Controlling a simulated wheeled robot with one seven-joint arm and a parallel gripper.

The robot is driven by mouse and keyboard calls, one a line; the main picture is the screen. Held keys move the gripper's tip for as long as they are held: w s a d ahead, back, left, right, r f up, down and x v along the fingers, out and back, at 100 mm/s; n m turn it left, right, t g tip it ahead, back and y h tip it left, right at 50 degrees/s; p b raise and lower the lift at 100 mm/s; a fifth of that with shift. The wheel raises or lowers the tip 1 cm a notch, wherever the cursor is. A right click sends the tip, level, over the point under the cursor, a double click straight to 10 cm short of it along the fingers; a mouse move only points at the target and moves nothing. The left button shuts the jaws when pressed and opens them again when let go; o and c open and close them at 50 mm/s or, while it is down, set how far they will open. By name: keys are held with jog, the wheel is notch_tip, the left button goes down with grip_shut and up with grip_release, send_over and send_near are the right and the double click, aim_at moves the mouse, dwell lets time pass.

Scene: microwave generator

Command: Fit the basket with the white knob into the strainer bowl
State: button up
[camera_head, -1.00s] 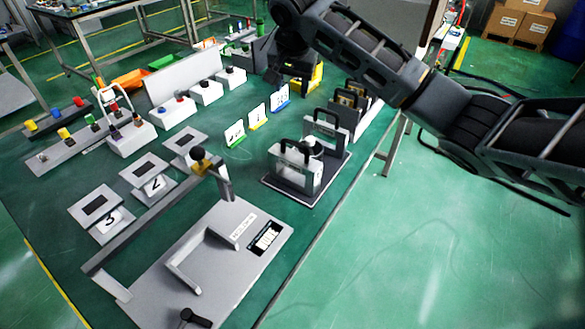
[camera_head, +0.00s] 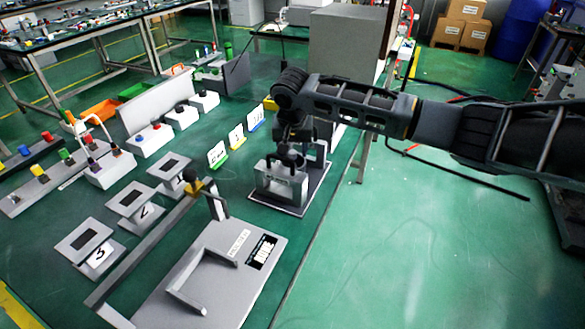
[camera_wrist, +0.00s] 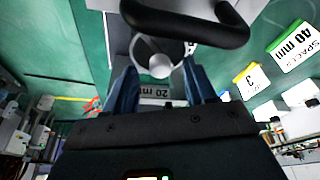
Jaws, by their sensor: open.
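A white round knob (camera_wrist: 160,66) shows in the wrist view, with a round grey rim (camera_wrist: 143,46) around it. I cannot tell from this which part is the basket and which the strainer bowl. In the head view my gripper (camera_head: 291,158) is over the grey block-like frame (camera_head: 282,186) on the dark tray (camera_head: 315,196). The arm hides the knob there.
A thick black handle (camera_wrist: 188,22) crosses close in front of the knob. Small number cards (camera_head: 236,138) stand left of the tray. A grey plate with a raised frame (camera_head: 215,280) lies nearer.

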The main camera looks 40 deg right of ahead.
jog(key=shift+w+d+f, duration=0.15)
jog(key=shift+f, duration=0.4)
grip_shut()
